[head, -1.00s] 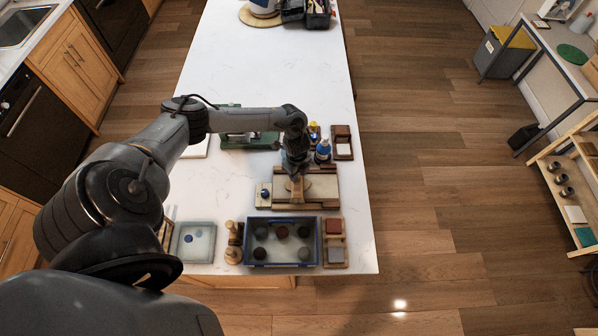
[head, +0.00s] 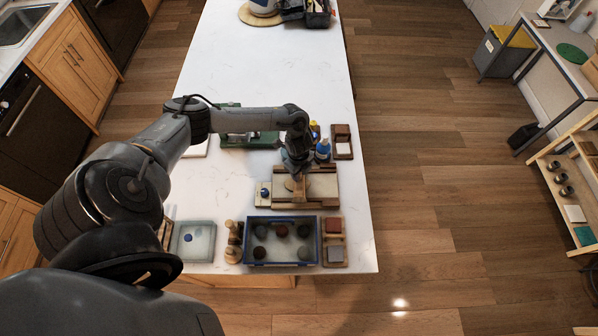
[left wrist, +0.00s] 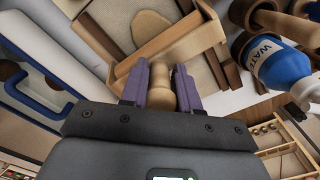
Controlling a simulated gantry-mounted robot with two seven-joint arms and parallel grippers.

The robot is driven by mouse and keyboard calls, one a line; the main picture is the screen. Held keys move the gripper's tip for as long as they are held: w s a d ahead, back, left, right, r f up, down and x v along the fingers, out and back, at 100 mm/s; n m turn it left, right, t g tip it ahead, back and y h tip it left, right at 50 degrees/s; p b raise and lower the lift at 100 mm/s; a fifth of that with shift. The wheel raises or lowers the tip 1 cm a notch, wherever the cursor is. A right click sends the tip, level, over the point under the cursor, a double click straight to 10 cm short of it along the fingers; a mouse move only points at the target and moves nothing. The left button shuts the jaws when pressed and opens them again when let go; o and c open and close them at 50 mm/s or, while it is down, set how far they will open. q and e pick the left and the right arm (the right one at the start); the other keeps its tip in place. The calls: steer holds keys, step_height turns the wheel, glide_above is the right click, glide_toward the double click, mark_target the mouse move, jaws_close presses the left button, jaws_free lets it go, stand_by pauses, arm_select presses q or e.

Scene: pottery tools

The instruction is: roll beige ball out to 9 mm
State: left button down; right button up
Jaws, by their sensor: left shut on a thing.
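A flattened beige piece of clay (left wrist: 152,28) with a rounded outline lies on the canvas-topped wooden board in the left wrist view. The board (head: 327,190) sits near the right edge of the white table in the head view. My left gripper (left wrist: 162,92) is shut on the rounded handle of a light wooden roller (left wrist: 180,50), its purple fingers on either side. In the head view my left gripper (head: 297,174) is over the board and hides part of it. The roller's contact with the clay cannot be made out. My right gripper is not in view.
A blue-rimmed tray (head: 247,240) of several dark balls stands in front of the board. Beside it are a shallow water tray (head: 202,246), wooden tools (head: 233,240) and a wooden block holder (head: 333,228). A water bottle (left wrist: 280,62) stands close behind the board.

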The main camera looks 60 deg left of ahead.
arm_select(q)
steer(key=shift+s+a+f, duration=0.2)
steer(key=shift+s+f, duration=0.05)
steer(key=shift+s, duration=0.05)
steer(key=shift+r+p, duration=0.55)
steer(key=shift+p, duration=0.1)
step_height(320, 180, up, 3)
steer(key=shift+w+d+r+p, duration=0.1)
steer(key=shift+r+p, duration=0.1)
steer(key=shift+p, duration=0.75)
steer(key=shift+r, duration=1.1)
